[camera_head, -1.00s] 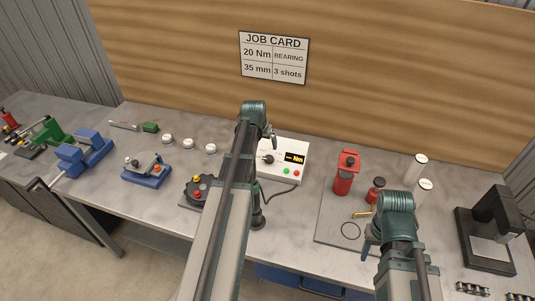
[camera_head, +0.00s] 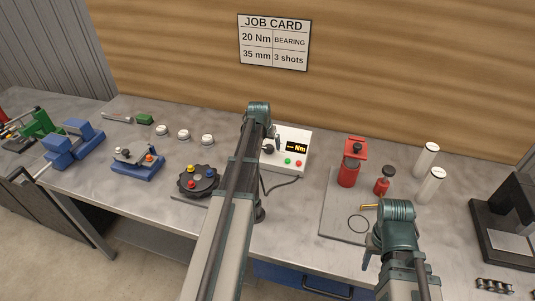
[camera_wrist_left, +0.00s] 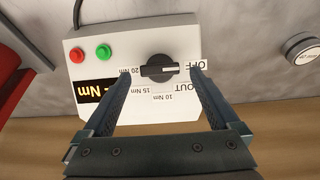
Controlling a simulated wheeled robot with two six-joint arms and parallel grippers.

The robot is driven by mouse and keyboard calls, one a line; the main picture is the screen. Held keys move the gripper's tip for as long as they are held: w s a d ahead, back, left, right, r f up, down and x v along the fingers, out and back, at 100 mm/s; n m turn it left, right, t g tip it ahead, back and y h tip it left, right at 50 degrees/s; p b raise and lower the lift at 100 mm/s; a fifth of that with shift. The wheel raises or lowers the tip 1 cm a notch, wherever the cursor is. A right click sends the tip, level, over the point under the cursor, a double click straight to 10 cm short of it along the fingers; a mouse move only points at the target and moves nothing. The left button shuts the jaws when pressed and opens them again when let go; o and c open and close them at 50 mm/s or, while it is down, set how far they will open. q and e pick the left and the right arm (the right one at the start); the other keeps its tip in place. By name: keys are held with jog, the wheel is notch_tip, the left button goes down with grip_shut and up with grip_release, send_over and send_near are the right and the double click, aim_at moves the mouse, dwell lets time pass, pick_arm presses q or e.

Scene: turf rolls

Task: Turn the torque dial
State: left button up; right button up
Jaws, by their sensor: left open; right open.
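The torque box (camera_head: 293,152) is white, with a display reading "-- Nm", a green button and a red button. Its black dial (camera_wrist_left: 158,69) has a white mark pointing right, toward the OFF label, in the left wrist view; the other labels there are 20 Nm, 15 Nm, 10 Nm and OUT. My left gripper (camera_wrist_left: 159,76) is open, with one finger on each side of the dial and a visible gap to it. In the head view the left gripper (camera_head: 270,138) partly covers the dial. My right gripper (camera_head: 369,256) is open and empty, low at the right.
A black turret with coloured knobs (camera_head: 198,180) stands left of my left arm. A cable runs from the box. The job card (camera_head: 274,42) reads 20 Nm.

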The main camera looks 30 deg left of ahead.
pick_arm(q)
jog(key=shift+b+x, duration=0.4)
jog(key=shift+x, duration=0.5)
pick_arm(e)
jog(key=shift+f, duration=0.8)
pick_arm(q)
jog(key=c, duration=1.4)
